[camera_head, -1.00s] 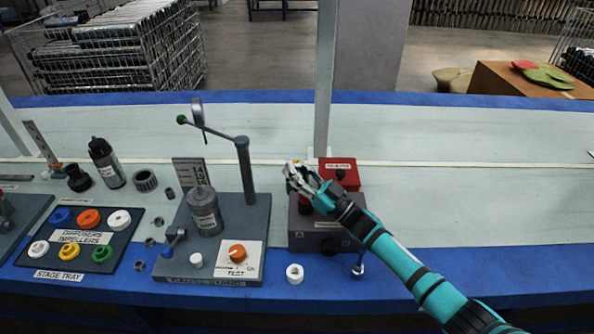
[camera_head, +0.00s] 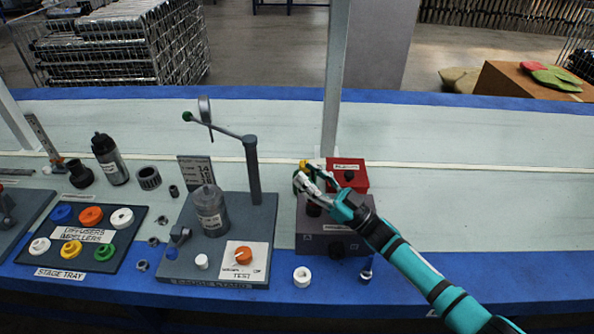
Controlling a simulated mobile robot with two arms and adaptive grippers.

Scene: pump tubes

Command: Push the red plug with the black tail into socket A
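A dark grey box (camera_head: 344,238) stands right of centre, with light letter marks on its front; the A mark is on the left part. A red box (camera_head: 347,171) with a white label and a black knob is just behind it. My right gripper (camera_head: 304,180) is over the dark box's back left corner, left of the red box. Its fingers are small and partly overlap a dark green and a yellow bit, so I cannot tell whether they hold anything. I cannot make out a red plug with a black tail. My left gripper is out of view.
A grey pump stand (camera_head: 212,262) with a post and lever is left of the dark box. A white ring (camera_head: 302,277) and a small dark upright piece (camera_head: 366,268) are near the front edge. A stage tray (camera_head: 120,237) with coloured rings is farther left. The right bench is clear.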

